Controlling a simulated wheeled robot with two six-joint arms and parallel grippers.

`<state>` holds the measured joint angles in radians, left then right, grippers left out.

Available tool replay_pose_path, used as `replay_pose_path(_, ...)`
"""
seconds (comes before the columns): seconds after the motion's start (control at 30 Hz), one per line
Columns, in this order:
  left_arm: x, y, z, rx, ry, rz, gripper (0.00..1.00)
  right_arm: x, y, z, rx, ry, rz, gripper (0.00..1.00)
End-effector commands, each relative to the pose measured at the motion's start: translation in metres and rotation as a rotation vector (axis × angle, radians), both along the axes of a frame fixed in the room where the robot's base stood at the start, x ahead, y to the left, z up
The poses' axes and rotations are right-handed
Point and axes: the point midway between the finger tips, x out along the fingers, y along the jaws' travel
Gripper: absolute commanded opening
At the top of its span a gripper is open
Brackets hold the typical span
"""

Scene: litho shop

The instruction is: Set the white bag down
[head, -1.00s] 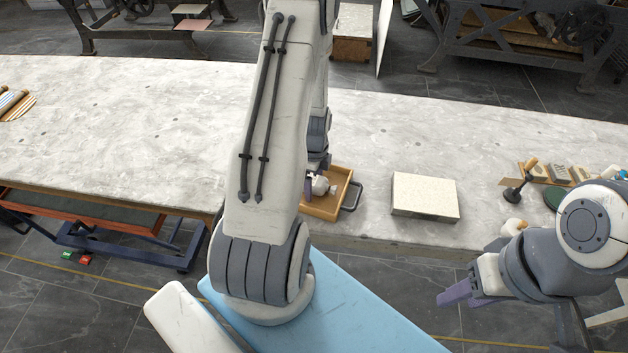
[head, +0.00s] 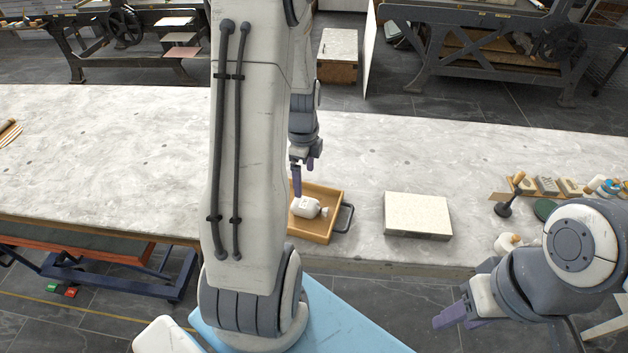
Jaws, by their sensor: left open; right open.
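The white bag (head: 305,207) lies in a shallow wooden tray (head: 322,237) on the stone-topped table, with a small pale knob-like part at its right end. My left gripper (head: 303,180) is above the tray, open and with nothing held. One purple fingertip is close to the top of the bag; whether it touches cannot be told. My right gripper (head: 452,316) is low at the right, in front of the table edge, open and empty. My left arm covers the table to the left of the tray.
A pale stone block (head: 417,215) sits right of the tray, whose dark handle (head: 345,217) faces it. Farther right are a black stand with a wooden knob (head: 510,195), a small white container (head: 507,243) and a row of blocks (head: 547,185).

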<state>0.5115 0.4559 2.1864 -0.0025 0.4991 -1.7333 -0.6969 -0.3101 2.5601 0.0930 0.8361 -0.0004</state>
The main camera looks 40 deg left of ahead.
Motion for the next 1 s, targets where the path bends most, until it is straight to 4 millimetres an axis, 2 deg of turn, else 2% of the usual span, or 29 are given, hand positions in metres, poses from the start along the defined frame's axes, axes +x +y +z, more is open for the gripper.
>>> replay_pose_path(0.17, 0.0, -0.001, 0.003, 0.0, 0.001, 0.0, 1.0, 0.0, 0.0, 0.0, 0.0, 0.0, 0.0, 0.45)
replay_pose_path(0.27, 0.003, -0.012, 0.008, 0.0, -0.002, 0.008, 1.0, 0.0, 0.0, 0.0, 0.0, 0.0, 0.0, 0.45)
replay_pose_path(0.37, 0.01, -0.049, 0.025, -0.001, -0.013, 0.046, 1.0, 0.0, 0.0, 0.0, 0.0, 0.0, 0.0, 0.45)
replay_pose_path(0.47, 0.009, -0.109, 0.05, -0.009, -0.024, 0.118, 1.0, 0.0, 0.0, 0.0, 0.0, 0.0, 0.0, 0.45)
replay_pose_path(0.5, 0.004, -0.136, 0.061, -0.015, -0.028, 0.152, 1.0, 0.0, 0.0, 0.0, 0.0, 0.0, 0.0, 0.45)
replay_pose_path(0.6, -0.021, -0.198, 0.084, -0.034, -0.031, 0.249, 1.0, 0.0, 0.0, 0.0, 0.0, 0.0, 0.0, 0.45)
replay_pose_path(0.73, -0.069, -0.26, 0.107, -0.06, -0.021, 0.372, 1.0, 0.0, 0.0, 0.0, 0.0, 0.0, 0.0, 0.45)
replay_pose_path(0.83, -0.108, -0.287, 0.118, -0.076, -0.006, 0.454, 1.0, 0.0, 0.0, 0.0, 0.0, 0.0, 0.0, 0.45)
replay_pose_path(0.9, -0.13, -0.298, 0.123, -0.083, 0.006, 0.5, 1.0, 0.0, 0.0, 0.0, 0.0, 0.0, 0.0, 0.45)
replay_pose_path(1.0, -0.152, -0.306, 0.127, -0.087, 0.018, 0.549, 1.0, 0.0, 0.0, 0.0, 0.0, 0.0, 0.0, 0.45)
